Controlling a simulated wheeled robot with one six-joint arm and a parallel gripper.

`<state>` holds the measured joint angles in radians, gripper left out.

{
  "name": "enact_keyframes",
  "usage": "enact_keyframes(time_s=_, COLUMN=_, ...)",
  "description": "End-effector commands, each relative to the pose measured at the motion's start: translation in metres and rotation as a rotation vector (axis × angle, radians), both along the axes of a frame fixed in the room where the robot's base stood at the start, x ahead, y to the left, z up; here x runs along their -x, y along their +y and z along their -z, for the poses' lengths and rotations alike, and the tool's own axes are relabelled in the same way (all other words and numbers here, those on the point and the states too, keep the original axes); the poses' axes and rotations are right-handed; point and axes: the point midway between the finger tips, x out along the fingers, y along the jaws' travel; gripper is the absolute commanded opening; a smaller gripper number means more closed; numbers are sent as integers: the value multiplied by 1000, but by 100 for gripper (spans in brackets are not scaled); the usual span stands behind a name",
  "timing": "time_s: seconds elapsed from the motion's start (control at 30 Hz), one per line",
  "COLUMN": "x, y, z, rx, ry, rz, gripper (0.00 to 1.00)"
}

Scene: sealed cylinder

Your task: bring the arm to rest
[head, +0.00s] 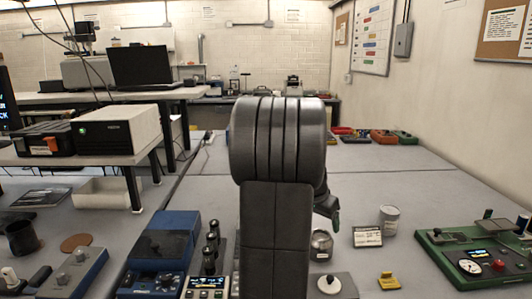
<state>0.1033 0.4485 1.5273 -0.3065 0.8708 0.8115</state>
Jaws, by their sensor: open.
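My arm stands upright in the middle of the head view, its dark grey links large and close to the camera. My gripper (329,207) shows only in part, as a dark piece with a greenish tip at the right side of the arm. It is open, and nothing is seen held in it. The rest of it is hidden behind the arm. A grey cylinder (389,220) stands upright on the table to the right of the gripper, apart from it. A small metal-looking jar (321,244) stands below the gripper, close to the arm in the picture.
A white label card (367,236) stands near the cylinder. A green instrument panel (474,252) is at the right, and a yellow block (389,281) is in front. Blue devices (162,250) stand left of the arm. The table (410,180) is clear behind the cylinder.

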Motion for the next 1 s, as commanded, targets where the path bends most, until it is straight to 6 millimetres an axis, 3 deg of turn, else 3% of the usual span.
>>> enact_keyframes(time_s=0.13, x=1, y=0, z=30, rx=-1, ry=5, rz=-1, gripper=77)
enact_keyframes(time_s=0.2, x=3, y=4, z=14, rx=1, ry=-6, rz=-2, gripper=77)
enact_keyframes(time_s=0.4, x=10, y=9, z=-5, rx=1, ry=-3, rz=-1, gripper=77)
enact_keyframes(time_s=1.0, x=13, y=13, z=-10, rx=0, ry=0, rz=-11, gripper=77)
